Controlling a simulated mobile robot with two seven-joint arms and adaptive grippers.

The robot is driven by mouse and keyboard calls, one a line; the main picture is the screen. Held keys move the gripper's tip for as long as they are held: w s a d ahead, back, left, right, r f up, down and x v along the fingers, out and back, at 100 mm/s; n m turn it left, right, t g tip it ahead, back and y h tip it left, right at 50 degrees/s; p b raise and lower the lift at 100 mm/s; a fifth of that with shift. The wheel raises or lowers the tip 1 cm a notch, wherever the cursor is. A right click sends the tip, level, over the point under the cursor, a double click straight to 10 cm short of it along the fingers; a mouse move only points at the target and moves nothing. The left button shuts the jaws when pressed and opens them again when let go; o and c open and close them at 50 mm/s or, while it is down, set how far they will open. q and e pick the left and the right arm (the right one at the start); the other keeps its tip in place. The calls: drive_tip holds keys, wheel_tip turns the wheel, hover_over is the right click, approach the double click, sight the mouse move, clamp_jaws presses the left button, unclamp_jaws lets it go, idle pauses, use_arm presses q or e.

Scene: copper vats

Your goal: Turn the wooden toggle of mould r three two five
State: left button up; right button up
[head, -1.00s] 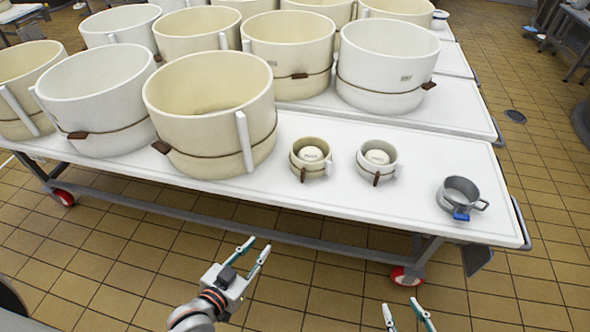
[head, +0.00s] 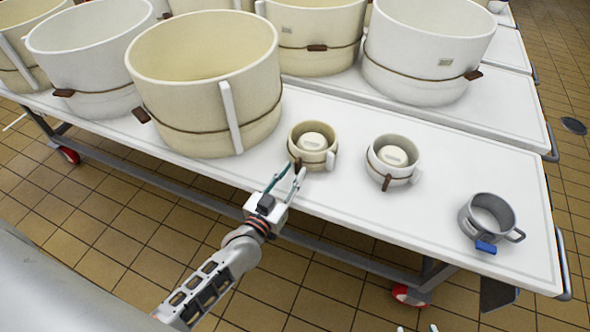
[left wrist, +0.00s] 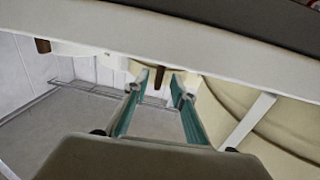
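A small cream mould (head: 313,146) stands on the white table, with a brown strap and a dark wooden toggle (head: 297,164) on its front. A small white mould (head: 393,161) with its own toggle (head: 386,183) stands to its right. No number is legible on either. My left gripper (head: 292,171) is open just in front of the cream mould's toggle. In the left wrist view a brown toggle (left wrist: 158,78) shows between the parted fingertips; contact cannot be told. My right gripper (head: 417,329) shows only two parted fingertips at the bottom edge.
Large moulds, such as the cream one (head: 207,85) left of the small ones, crowd the table (head: 350,215). The front table strip between cup and small moulds is clear.

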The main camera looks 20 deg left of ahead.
use_arm(q)
drive_tip(key=shift+w+d, duration=0.1)
drive_tip(key=shift+w, duration=0.5)
clamp_jaws()
